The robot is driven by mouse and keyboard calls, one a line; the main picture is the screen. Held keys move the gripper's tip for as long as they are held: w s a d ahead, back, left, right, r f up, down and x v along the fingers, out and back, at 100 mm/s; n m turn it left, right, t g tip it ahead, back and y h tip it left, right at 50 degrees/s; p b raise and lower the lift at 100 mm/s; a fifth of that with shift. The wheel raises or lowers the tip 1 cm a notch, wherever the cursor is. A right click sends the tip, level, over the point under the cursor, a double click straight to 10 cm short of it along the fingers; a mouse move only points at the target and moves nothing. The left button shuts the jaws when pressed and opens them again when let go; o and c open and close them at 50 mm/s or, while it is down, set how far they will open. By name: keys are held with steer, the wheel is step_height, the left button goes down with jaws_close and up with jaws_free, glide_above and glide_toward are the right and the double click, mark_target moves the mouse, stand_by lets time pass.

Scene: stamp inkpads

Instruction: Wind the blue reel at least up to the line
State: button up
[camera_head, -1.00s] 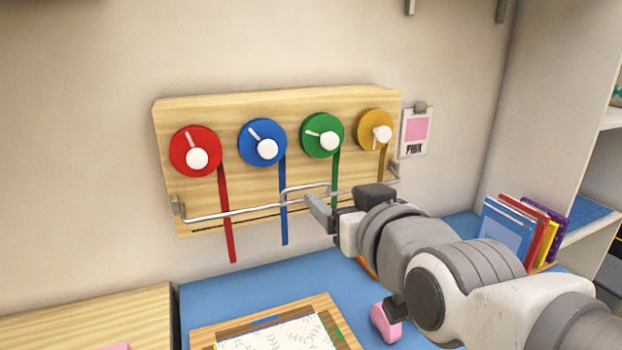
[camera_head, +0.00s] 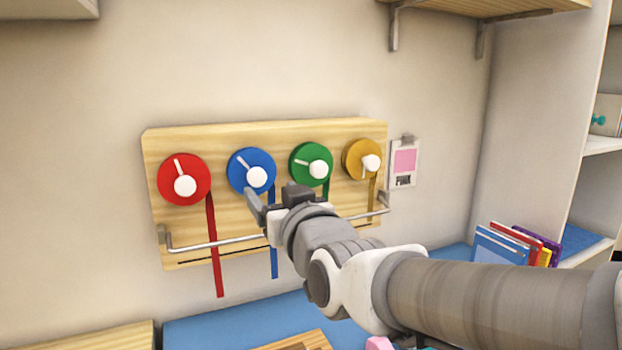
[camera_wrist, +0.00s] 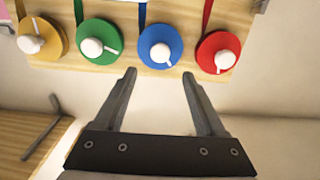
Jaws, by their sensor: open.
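The blue reel (camera_head: 242,164) is second from left on the wooden board (camera_head: 160,222), with a white knob (camera_head: 257,177). Its blue ribbon (camera_head: 274,262) hangs down partly behind my arm, its end below the black line (camera_head: 222,255) near the board's lower edge. My gripper (camera_head: 250,196) is open and empty, just below and in front of the blue knob. In the wrist view, which is upside down, the blue reel (camera_wrist: 150,36) and its knob (camera_wrist: 160,52) appear just beyond the fingertips (camera_wrist: 158,73), between their directions. I see no contact.
A red reel (camera_head: 170,190) is at the left; green (camera_head: 302,158) and yellow (camera_head: 354,160) reels are at the right. A metal rail (camera_head: 215,243) runs across the board's front. A pink card (camera_head: 404,160) hangs right of the board. Books (camera_head: 505,247) stand at lower right.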

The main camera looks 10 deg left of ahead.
mark_target(258, 177)
steer(key=x, duration=0.9)
steer(key=shift+w, duration=0.15)
jaws_close()
